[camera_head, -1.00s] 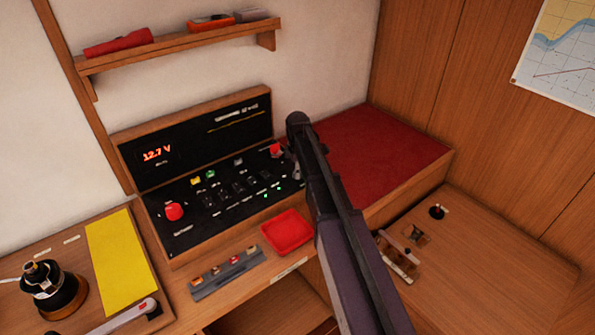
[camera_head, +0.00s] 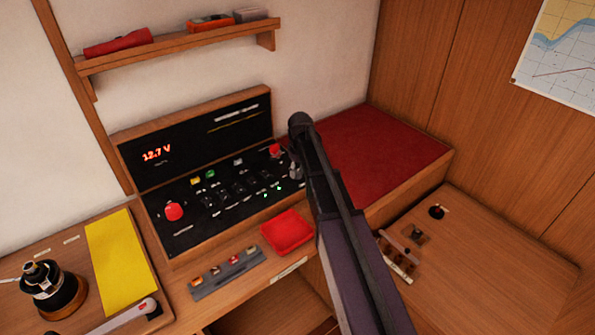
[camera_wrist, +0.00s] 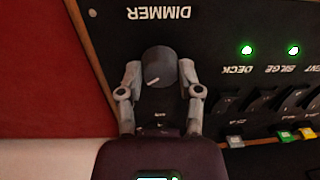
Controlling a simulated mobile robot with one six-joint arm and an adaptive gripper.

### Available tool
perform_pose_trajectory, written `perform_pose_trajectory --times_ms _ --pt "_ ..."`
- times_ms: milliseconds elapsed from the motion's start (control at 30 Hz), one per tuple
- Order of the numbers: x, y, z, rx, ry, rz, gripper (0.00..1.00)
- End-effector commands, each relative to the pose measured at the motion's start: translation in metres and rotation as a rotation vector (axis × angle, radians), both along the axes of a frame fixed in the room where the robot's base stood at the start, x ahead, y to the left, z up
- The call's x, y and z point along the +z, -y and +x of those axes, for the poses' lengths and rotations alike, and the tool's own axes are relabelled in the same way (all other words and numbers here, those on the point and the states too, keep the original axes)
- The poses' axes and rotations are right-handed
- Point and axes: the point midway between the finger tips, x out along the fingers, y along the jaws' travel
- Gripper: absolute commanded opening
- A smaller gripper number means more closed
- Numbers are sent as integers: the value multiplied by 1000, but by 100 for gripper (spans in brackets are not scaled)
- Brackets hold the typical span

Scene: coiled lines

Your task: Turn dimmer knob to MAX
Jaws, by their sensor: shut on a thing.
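The dimmer knob (camera_wrist: 161,66) is a dark grey round knob on the black panel, under an upside-down DIMMER label, in the wrist view. A pale pointer line on it points toward the lower left of that picture. My gripper (camera_wrist: 159,72) has one finger on each side of the knob and is shut on it. Small marks below the knob are too small to read. In the head view my gripper (camera_head: 296,172) is at the right end of the switch panel (camera_head: 180,238), and the arm hides the knob.
Two red knobs (camera_head: 174,211) (camera_head: 275,150) stand up from the panel. Lit green lamps (camera_wrist: 246,50) and several rocker switches lie beside the dimmer. A red tray (camera_head: 288,232) sits in front, and a red cushion (camera_head: 375,150) lies to the right.

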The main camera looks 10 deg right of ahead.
Motion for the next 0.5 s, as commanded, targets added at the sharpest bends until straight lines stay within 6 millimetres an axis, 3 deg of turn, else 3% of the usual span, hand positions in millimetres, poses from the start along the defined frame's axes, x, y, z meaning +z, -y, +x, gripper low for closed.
perform_pose_trajectory --times_ms 500 --pt "-1 0 -4 -489 -4 -1 0"
